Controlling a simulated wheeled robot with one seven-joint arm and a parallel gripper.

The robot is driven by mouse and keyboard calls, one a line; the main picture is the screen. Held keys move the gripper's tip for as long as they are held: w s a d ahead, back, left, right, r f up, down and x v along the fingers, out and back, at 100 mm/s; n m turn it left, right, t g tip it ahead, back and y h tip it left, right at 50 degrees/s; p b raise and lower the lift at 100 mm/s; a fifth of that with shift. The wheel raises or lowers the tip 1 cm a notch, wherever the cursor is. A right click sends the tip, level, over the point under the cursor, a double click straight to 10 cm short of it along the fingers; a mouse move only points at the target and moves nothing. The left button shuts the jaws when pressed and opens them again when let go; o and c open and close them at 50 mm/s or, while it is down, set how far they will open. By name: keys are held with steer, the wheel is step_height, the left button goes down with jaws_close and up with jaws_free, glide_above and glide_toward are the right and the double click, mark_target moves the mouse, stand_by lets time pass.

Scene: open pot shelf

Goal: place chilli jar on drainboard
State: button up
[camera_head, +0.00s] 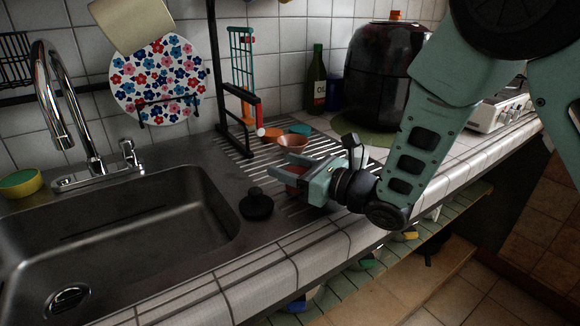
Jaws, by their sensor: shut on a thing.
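My gripper (281,175) is low over the ribbed metal drainboard (228,157), to the right of the sink. It is shut on a small reddish thing, which seems to be the chilli jar (293,189). The fingers and gripper body hide most of the jar, so its label and lid cannot be made out. The jar is at or just above the drainboard ribs; I cannot tell whether it touches them.
A black plug (256,207) stands left of my gripper by the sink (125,235). A black rack post (213,65) rises behind.

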steer(key=shift+f, duration=0.15)
steer(key=o, duration=1.1)
steer(key=shift+c, duration=0.2)
steer(key=shift+r, duration=0.2)
steer(key=b+v, duration=0.2)
steer(key=v, duration=1)
